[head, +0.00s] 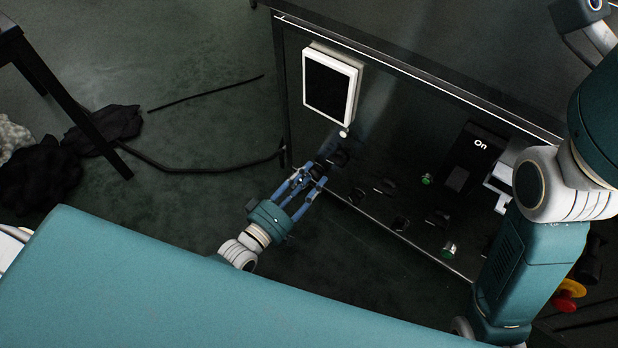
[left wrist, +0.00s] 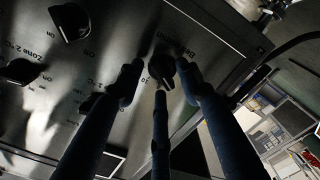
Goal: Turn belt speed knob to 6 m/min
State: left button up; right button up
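My left gripper (head: 318,168) reaches the dark control panel (head: 378,155) from the left in the head view. Its blue fingers are spread at a dark knob (head: 338,153) near the panel's left edge, below the white-framed screen. In the left wrist view the black knob (left wrist: 163,68) sits between the fingertips of the gripper (left wrist: 160,75). Small gaps seem to show beside it, so the fingers look open around it. My right gripper does not show.
A white-framed screen (head: 331,83) is above the knob. Several other dark knobs, a green button (head: 427,179), another green button (head: 448,251) and a black box marked "On" (head: 475,155) are to the right. A red and yellow button (head: 567,293) is at far right. Dark cloth (head: 105,128) lies on the floor.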

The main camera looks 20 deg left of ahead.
pick_arm(q)
jog(key=v, duration=1.2)
